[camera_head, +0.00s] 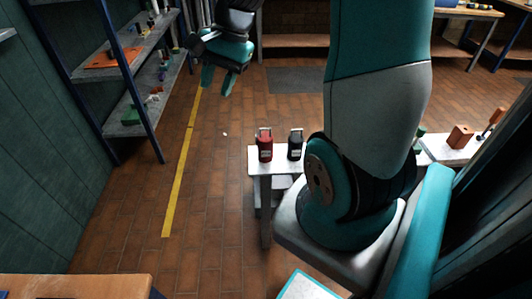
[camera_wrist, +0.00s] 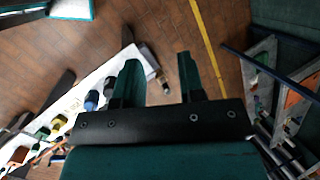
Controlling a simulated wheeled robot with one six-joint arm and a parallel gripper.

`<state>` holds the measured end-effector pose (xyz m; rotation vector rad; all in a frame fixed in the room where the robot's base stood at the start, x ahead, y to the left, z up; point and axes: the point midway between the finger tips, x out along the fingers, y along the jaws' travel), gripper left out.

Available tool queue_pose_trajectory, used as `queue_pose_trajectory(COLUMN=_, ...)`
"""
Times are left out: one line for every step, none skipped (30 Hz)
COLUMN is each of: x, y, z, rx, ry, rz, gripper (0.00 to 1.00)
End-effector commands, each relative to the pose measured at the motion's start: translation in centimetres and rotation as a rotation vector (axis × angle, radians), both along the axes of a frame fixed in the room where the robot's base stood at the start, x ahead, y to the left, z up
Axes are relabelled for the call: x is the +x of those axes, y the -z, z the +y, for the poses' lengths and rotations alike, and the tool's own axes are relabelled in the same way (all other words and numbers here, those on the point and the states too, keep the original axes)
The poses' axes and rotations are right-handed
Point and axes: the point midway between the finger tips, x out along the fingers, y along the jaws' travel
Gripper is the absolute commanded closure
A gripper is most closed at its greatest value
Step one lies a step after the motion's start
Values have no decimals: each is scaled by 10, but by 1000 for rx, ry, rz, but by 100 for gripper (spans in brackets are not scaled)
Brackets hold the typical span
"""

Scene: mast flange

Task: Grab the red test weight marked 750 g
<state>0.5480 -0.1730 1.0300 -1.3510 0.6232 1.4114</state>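The red test weight (camera_head: 265,147) stands upright on the near left end of a white bench (camera_head: 256,166), with a handle on top and a pale label whose text is too small to read. A similar black weight (camera_head: 295,146) stands just right of it. My gripper (camera_head: 217,90) hangs over the floor, up and left of the weights in the head view, well apart from them. In the wrist view my gripper (camera_wrist: 159,60) has its teal fingers spread with nothing held. The red weight cannot be made out surely there; the left finger covers part of the bench.
A shelf rack (camera_head: 140,70) with small items stands on the left. Brown blocks (camera_head: 460,137) sit on the bench's right part. My arm hides the bench's middle. A wooden table edge (camera_head: 80,286) is at lower left. Open tiled floor with a yellow line (camera_head: 182,170) lies between.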

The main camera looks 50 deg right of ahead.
Motion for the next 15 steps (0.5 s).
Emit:
queue_pose_trajectory(x=0, y=19, z=-42, rx=32, ry=213, rz=49, gripper=64)
queue_pose_trajectory(x=-1, y=26, z=-64, rx=53, ry=333, rz=76, gripper=64)
queue_pose_trajectory(x=-5, y=35, z=-91, rx=80, ry=485, rz=108, gripper=64)
queue_pose_trajectory(x=-9, y=41, z=-110, rx=99, ry=588, rz=130, gripper=64)
queue_pose_trajectory(x=-14, y=48, z=-127, rx=118, ry=685, rz=150, gripper=64)
queue_pose_trajectory(x=-21, y=55, z=-148, rx=142, ry=800, rz=173, gripper=64)
queue_pose_trajectory(x=-26, y=60, z=-161, rx=158, ry=875, rz=189, gripper=64)
queue_pose_trajectory(x=-31, y=64, z=-172, rx=172, ry=941, rz=201, gripper=64)
queue_pose_trajectory(x=-37, y=69, z=-185, rx=191, ry=1016, rz=217, gripper=64)
queue_pose_trajectory(x=-41, y=72, z=-192, rx=201, ry=1063, rz=225, gripper=64)
queue_pose_trajectory(x=-45, y=74, z=-199, rx=210, ry=1099, rz=233, gripper=64)
queue_pose_trajectory(x=-48, y=77, z=-204, rx=219, ry=1136, rz=241, gripper=64)
queue_pose_trajectory(x=-50, y=80, z=-207, rx=225, ry=1157, rz=245, gripper=64)
queue_pose_trajectory(x=-50, y=83, z=-208, rx=229, ry=1170, rz=249, gripper=64)
queue_pose_trajectory(x=-50, y=88, z=-208, rx=232, ry=1180, rz=253, gripper=64)
